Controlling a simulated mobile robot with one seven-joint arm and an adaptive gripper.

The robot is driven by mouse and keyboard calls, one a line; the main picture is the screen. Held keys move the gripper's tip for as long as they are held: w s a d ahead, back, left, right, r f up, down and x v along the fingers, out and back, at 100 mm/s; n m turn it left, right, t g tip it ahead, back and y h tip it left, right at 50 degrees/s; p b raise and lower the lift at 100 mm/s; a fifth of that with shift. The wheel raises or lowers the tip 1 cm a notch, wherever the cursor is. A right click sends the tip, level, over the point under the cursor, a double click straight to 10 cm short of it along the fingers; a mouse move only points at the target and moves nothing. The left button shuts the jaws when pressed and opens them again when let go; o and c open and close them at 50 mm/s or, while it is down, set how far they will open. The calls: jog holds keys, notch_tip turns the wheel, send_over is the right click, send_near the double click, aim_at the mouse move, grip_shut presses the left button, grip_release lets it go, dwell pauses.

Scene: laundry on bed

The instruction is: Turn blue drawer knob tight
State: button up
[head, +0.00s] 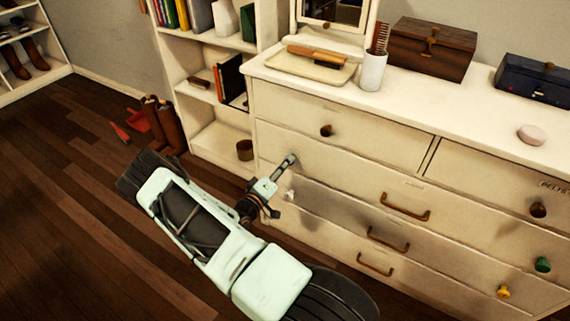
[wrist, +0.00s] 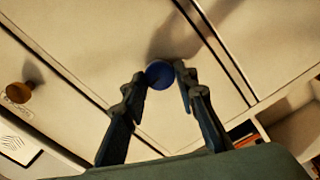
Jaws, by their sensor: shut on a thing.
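The blue drawer knob (wrist: 159,75) is round and sits on a cream drawer front in the wrist view. My gripper (wrist: 161,78) has one dark finger on each side of it, with the fingertips closed against its sides. In the head view my gripper (head: 291,161) reaches to the left end of the dresser's second drawer row. The knob is hidden there behind my fingers.
The cream dresser (head: 345,158) has other pulls: a brown knob (head: 326,130), a green knob (head: 543,264), a yellow knob (head: 503,291) and brown bar handles (head: 405,207). A bookshelf (head: 213,122) stands at its left. Boots (head: 166,122) stand on the floor.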

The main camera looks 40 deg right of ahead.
jog(key=shift+m, duration=0.4)
jog(key=o, duration=1.1)
jog(key=shift+o, duration=0.2)
jog(key=shift+a, duration=0.15)
jog(key=v, duration=1.1)
jog(key=shift+s+a, duration=0.15)
jog(key=shift+a, duration=0.25)
jog(key=shift+r, duration=0.1)
